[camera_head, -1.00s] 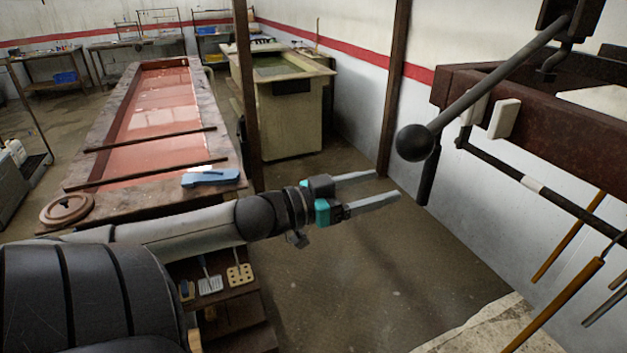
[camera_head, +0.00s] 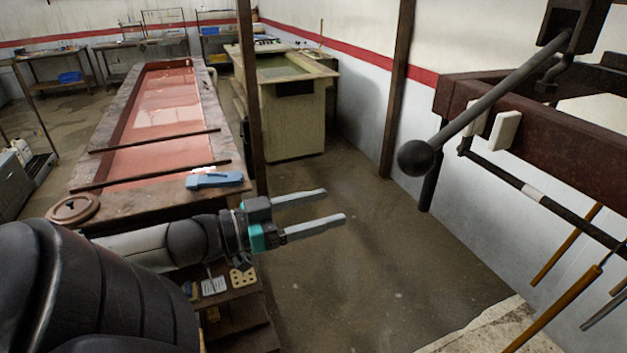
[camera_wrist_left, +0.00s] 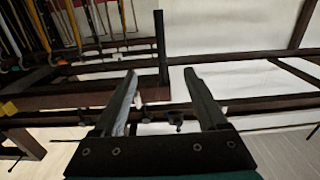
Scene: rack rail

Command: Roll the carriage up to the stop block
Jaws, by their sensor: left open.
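A rust-brown rail beam (camera_head: 580,140) runs along the right side of the head view. A dark bracket (camera_head: 568,22) at its top right carries a slanted grey lever with a black ball knob (camera_head: 416,158); this may be the carriage, but I cannot tell for sure. A small white block (camera_head: 504,131) is on the beam's face; I cannot tell if it is the stop block. My left gripper (camera_head: 335,205) is open and empty, left of and below the knob, apart from it. In the left wrist view, dark rails (camera_wrist_left: 255,103) cross beyond its open fingers.
A long table with a red basin (camera_head: 160,110) stands at left, with a blue-handled tool (camera_head: 214,180) on its edge. A dark post (camera_head: 249,90) rises behind my left arm. Several rods hang at lower right. Open floor (camera_head: 370,270) lies below the gripper.

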